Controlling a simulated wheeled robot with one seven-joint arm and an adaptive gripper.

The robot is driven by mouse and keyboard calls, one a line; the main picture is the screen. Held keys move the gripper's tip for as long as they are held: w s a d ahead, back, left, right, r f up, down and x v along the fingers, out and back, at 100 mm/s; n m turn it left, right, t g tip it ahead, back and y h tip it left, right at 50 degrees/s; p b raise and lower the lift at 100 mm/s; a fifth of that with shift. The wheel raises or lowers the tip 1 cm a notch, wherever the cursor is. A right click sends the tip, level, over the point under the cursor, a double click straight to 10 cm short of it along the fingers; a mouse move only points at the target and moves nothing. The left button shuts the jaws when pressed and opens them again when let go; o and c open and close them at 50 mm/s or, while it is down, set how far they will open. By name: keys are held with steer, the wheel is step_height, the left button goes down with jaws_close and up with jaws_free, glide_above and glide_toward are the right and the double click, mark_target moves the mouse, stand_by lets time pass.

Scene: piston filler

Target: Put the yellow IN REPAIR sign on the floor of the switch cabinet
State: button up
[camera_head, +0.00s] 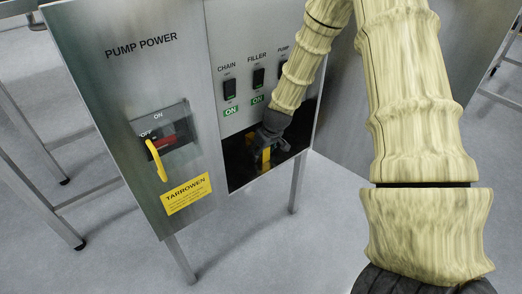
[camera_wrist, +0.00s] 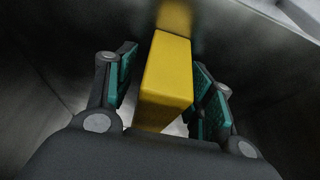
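The yellow sign (camera_wrist: 167,72) shows as a plain yellow block between my fingers in the wrist view; its lettering is not visible there. In the head view it shows as a small yellow patch (camera_head: 265,157) inside the dark lower opening of the switch cabinet (camera_head: 240,178). My gripper (camera_head: 272,148) is inside that opening, around the sign. In the wrist view my gripper (camera_wrist: 162,88) has its teal pads apart, with a clear gap at the left of the sign. The right pad is close to it; contact is unclear. The sign's base is hidden in the head view.
The cabinet front has a red and yellow pump power switch (camera_head: 160,145), a yellow label (camera_head: 186,194) and black CHAIN and FILLER switches (camera_head: 258,77) above the opening. Steel walls stand close around my gripper. Metal table legs (camera_head: 40,190) stand at the left.

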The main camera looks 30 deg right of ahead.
steer(key=shift+r, duration=0.1)
steer(key=shift+r, duration=0.3)
steer(key=shift+s+r+p, duration=0.2)
steer(key=shift+r+p, duration=0.3)
steer(key=shift+p, duration=0.05)
steer(key=s+p, duration=0.2)
steer(key=s, duration=1)
steer(key=shift+d+f, duration=0.2)
steer(key=shift+d, duration=0.25)
